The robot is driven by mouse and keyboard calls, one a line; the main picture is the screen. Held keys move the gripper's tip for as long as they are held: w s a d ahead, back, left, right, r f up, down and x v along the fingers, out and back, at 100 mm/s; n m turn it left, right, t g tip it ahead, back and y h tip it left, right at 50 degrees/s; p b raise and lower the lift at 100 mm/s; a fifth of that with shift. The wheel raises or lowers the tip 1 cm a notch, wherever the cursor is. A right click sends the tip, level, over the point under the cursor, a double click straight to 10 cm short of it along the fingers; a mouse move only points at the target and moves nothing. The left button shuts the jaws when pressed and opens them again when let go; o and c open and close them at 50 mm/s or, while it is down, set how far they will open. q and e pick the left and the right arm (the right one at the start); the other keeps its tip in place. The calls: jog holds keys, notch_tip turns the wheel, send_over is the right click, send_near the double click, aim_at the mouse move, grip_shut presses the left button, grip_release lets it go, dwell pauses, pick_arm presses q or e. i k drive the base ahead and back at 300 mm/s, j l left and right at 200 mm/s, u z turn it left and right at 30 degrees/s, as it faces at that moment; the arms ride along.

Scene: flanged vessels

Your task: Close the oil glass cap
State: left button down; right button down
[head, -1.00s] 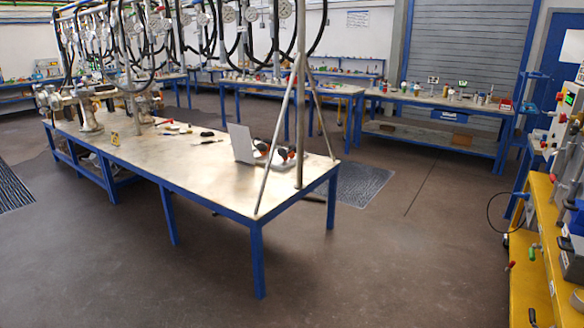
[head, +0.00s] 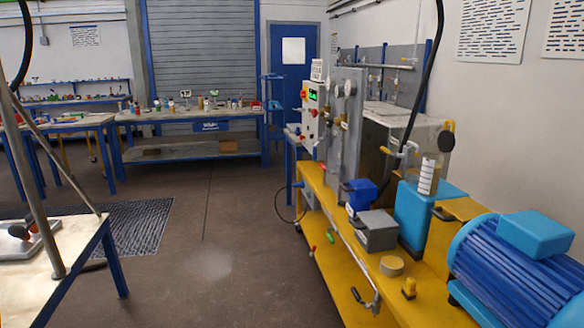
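On the yellow bench at the right, a light-blue housing (head: 415,215) carries a small upright cylinder (head: 428,178) with white and brownish bands, which looks like the oil glass. A dark round part (head: 446,141) shows above and to the right of the cylinder, beside a pale pipe fitting. I cannot tell whether this is the cap, or whether the glass is open or closed. Neither of my grippers is in view.
A table (head: 70,238) stands at left. The floor between (head: 225,235) is clear.

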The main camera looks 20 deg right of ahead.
aim_at(447, 141)
jog(key=i+z, duration=0.25)
jog(key=z, duration=0.25)
jog(key=i+j+z, duration=0.15)
jog(key=z, duration=0.35)
jog(key=i+j+z, duration=0.25)
jog(key=z, duration=0.2)
jog(key=i+j+z, duration=0.15)
jog(key=z, duration=0.3)
jog(key=i+j+z, duration=0.2)
jog(key=z, duration=0.25)
jog(key=i+j+z, duration=0.15)
jog(key=j+z, duration=0.15)
jog(key=z, duration=0.15)
